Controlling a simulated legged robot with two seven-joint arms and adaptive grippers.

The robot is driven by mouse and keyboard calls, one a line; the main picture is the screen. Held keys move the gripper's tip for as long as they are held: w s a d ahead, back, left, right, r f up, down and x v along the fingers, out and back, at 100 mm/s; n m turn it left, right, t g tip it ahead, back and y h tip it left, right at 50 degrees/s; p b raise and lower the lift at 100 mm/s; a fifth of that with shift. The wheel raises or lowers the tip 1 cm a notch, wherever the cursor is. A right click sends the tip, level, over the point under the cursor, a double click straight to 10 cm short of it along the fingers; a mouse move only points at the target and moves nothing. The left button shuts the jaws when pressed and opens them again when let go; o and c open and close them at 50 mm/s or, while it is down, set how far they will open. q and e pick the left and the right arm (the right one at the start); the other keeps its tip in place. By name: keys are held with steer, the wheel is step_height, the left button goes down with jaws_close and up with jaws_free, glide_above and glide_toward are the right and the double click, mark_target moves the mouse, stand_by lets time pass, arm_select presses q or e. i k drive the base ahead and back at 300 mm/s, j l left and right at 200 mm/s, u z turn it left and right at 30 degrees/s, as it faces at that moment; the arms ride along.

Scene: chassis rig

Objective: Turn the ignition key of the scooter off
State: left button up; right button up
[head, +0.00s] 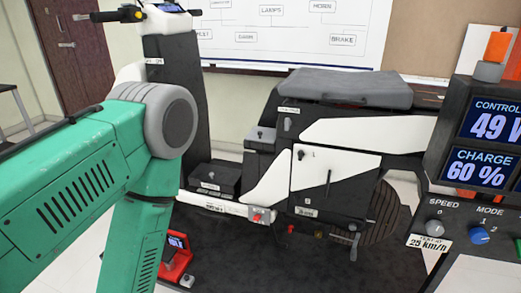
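The scooter (345,150) stands in the middle, with black and white panels, a dark grey seat and handlebars at the upper left. A small switch-like fitting (287,124) sits below a white label under the seat's front end. Another small knob (260,134) is on the black block left of it, and a dark fitting (301,155) is on the white side panel. I cannot tell which is the ignition key or its position. My green left arm fills the left side and bends downward, hiding part of the scooter's front. Neither gripper is in view.
A dark console (470,175) at the right shows "CHARGE 60 %" and carries SPEED and MODE knobs, with an orange part (498,45) on top. A red device (178,262) lies on the dark mat (240,268). A whiteboard diagram (290,30) hangs behind.

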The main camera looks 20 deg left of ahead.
mark_target(154, 73)
steer(key=u, duration=1.3)
